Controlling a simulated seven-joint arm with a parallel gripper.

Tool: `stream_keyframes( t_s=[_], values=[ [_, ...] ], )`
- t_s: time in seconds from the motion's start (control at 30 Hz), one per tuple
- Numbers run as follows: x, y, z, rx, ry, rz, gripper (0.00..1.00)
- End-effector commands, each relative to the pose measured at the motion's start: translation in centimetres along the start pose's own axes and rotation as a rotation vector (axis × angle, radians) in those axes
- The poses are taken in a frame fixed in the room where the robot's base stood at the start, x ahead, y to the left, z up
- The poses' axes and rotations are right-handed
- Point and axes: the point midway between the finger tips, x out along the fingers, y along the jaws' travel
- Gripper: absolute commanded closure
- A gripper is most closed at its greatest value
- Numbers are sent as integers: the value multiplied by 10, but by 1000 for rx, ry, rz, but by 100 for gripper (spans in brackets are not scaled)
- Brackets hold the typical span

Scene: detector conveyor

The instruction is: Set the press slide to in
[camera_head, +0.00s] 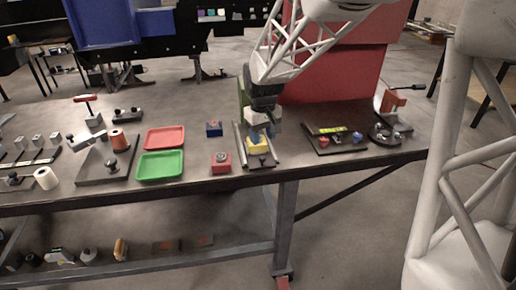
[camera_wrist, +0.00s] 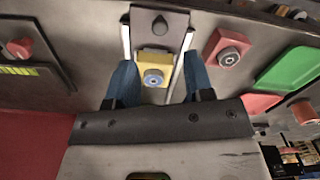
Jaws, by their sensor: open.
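The press slide (camera_head: 240,145) has two pale parallel rails running from front to back on the table. Between the rails sit a yellow block (camera_head: 257,146) and, nearer the table's front edge, a grey plate with a dark knob. In the wrist view the yellow block (camera_wrist: 153,62) has a round blue-grey button, and the grey plate (camera_wrist: 174,36) lies above it in the picture. My gripper (camera_wrist: 160,84) is open, with its blue fingers apart on either side of the lower rail area. In the head view my gripper (camera_head: 262,112) is over the slide's far part. Contact cannot be told.
A red button block (camera_head: 221,162) and a blue block (camera_head: 213,129) stand left of the slide. Red (camera_head: 165,138) and green (camera_head: 160,165) trays lie farther left.

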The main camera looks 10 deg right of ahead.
Motion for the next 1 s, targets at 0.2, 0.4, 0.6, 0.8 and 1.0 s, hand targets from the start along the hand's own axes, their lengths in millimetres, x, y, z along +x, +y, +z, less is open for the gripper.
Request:
stream_keyframes(
  t_s=[0.2, 0.4, 0.6, 0.8, 1.0],
  values=[
    [2, 0, 0, 0, -1, 0, 52],
    [13, 0, 1, 0, -2, 0, 52],
    [36, 0, 1, 0, -2, -1, 52],
    [59, 0, 1, 0, -2, 0, 52],
    [74, 0, 1, 0, -1, 0, 52]
  ],
)
